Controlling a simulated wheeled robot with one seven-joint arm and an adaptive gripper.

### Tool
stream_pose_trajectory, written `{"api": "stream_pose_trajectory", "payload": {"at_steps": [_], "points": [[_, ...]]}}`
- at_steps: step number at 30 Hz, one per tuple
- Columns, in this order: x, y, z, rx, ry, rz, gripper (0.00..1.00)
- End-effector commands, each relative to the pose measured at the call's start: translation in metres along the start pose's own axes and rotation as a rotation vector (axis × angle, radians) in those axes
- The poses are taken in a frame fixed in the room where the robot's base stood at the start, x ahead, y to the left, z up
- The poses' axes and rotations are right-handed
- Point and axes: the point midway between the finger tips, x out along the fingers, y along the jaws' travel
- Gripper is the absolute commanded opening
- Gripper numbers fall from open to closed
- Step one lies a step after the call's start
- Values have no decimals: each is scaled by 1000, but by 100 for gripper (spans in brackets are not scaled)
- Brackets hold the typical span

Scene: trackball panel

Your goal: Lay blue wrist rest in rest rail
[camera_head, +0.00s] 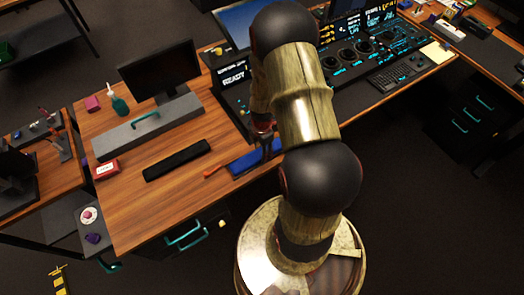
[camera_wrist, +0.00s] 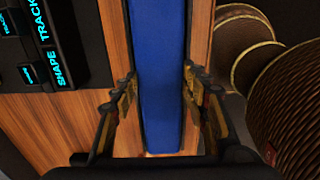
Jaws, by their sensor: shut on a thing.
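The blue wrist rest (camera_head: 243,163) is a long blue bar at the front edge of the wooden desk, partly hidden by my arm in the head view. In the wrist view the blue wrist rest (camera_wrist: 160,40) runs lengthwise between my fingers, with wood showing on both sides. My gripper (camera_head: 264,140) points down over it. In the wrist view my gripper (camera_wrist: 158,82) has a finger along each long side, shut on the bar. Whether the bar touches the desk is not clear. I cannot tell for sure which part is the rest rail.
A long black bar (camera_head: 177,160) lies on the desk to the left. A red-handled tool (camera_head: 214,171) lies close to the blue bar's left end. The lit control panel (camera_head: 235,83) stands behind; its labelled buttons (camera_wrist: 42,45) show at left in the wrist view.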

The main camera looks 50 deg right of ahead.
Motion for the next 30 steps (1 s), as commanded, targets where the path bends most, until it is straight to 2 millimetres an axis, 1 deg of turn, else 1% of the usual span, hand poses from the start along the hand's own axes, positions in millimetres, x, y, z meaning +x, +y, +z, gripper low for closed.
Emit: {"api": "stream_pose_trajectory", "payload": {"at_steps": [7, 8, 17, 26, 30], "points": [[9, -1, 0, 0, 0, -1, 16], [9, -1, 0, 0, 0, -1, 45], [10, -3, -1, 0, 2, -5, 62], [8, -2, -1, 0, 1, -4, 63], [-4, -1, 0, 0, 0, -1, 63]]}}
